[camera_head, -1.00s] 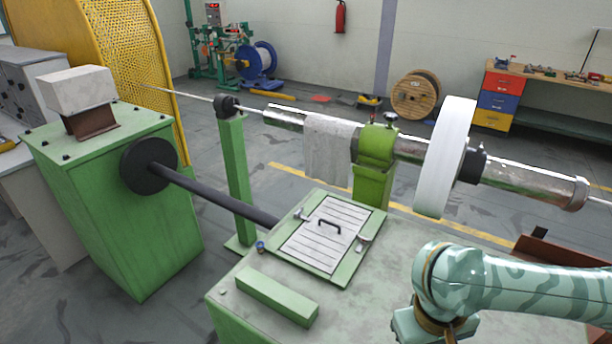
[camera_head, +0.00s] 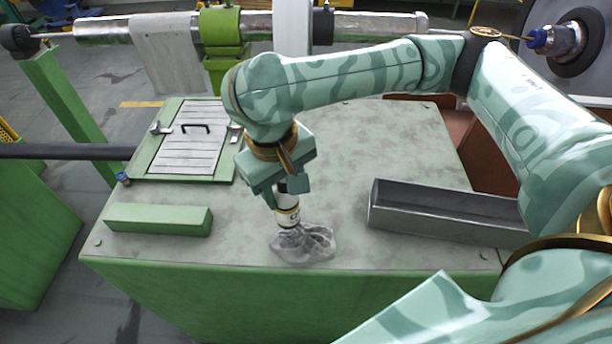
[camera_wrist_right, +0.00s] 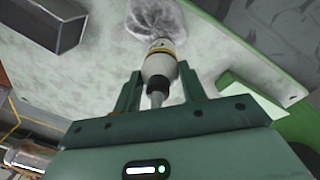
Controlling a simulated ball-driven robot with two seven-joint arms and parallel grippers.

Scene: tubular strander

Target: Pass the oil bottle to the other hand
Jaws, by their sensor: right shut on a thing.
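The oil bottle (camera_head: 287,214) is small and pale with a dark band and a yellowish ring. It points down from my right gripper (camera_head: 279,188), which is shut on it above the green machine top. In the right wrist view the bottle (camera_wrist_right: 158,68) lies between the two fingers of my right gripper (camera_wrist_right: 162,84). The bottle's far end overlaps a crumpled grey rag (camera_head: 310,244) in the head view; I cannot tell whether they touch. My left gripper is not in view.
A dark metal channel (camera_head: 440,212) lies right of the rag. A green block (camera_head: 158,219) and a slatted hatch with a handle (camera_head: 187,150) are to the left. The green machine top (camera_head: 335,140) is bare behind my gripper. A rod with a draped cloth (camera_head: 168,55) runs along the back.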

